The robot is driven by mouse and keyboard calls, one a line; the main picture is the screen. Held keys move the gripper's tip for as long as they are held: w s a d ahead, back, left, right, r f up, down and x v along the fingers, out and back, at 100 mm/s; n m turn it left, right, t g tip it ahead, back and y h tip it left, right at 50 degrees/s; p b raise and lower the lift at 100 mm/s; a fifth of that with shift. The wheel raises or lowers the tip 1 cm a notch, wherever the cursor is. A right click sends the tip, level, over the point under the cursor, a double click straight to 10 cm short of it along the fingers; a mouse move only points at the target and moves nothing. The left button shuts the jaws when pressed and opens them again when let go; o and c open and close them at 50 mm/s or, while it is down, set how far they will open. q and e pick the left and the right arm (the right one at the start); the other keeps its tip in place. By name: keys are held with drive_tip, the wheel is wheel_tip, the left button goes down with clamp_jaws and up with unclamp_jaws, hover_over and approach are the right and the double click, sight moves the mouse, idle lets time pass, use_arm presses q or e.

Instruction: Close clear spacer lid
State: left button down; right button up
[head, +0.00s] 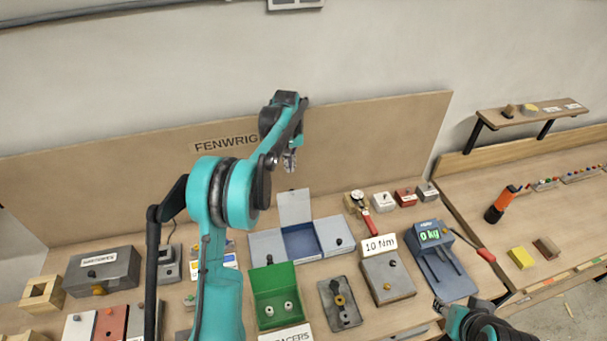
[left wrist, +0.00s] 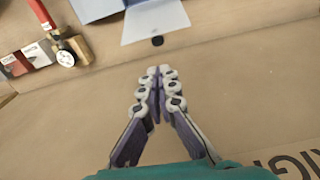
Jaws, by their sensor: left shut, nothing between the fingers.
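A blue-grey box (head: 265,247) stands at the board's foot. Its middle lid (head: 294,207) is pale, raised open behind a dark blue compartment (head: 301,240). The lid and its dark knob also show in the left wrist view (left wrist: 155,22). The side lids look shut. A green box (head: 272,280) with two white pieces stands in front, above a partly cut-off "SPACERS" label (head: 285,335). My left gripper (head: 290,160) is shut and empty, above and behind the raised lid, apart from it; its fingertips show in the left wrist view (left wrist: 158,72). My right gripper (head: 438,303) is partly visible at bottom right; its fingers are unclear.
The tall brown board (head: 360,140) stands close behind. A red-handled gauge tool (head: 358,205) and small boxes lie right of the box. A "10 Nm" block (head: 388,278) and a "0 kg" scale (head: 440,260) stand in front right. A grey box (head: 102,270) is at left.

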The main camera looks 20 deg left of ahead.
use_arm(q)
hover_over(294, 206)
drive_tip(key=w+a, duration=0.3)
drive_tip(key=w, duration=0.2)
wheel_tip(294, 206, down, 10)
drive_tip(key=shift+f, duration=0.15)
drive_tip(key=shift+s+d+b, duration=0.1)
drive_tip(key=shift+s+b, duration=0.1)
drive_tip(key=shift+b, duration=0.2)
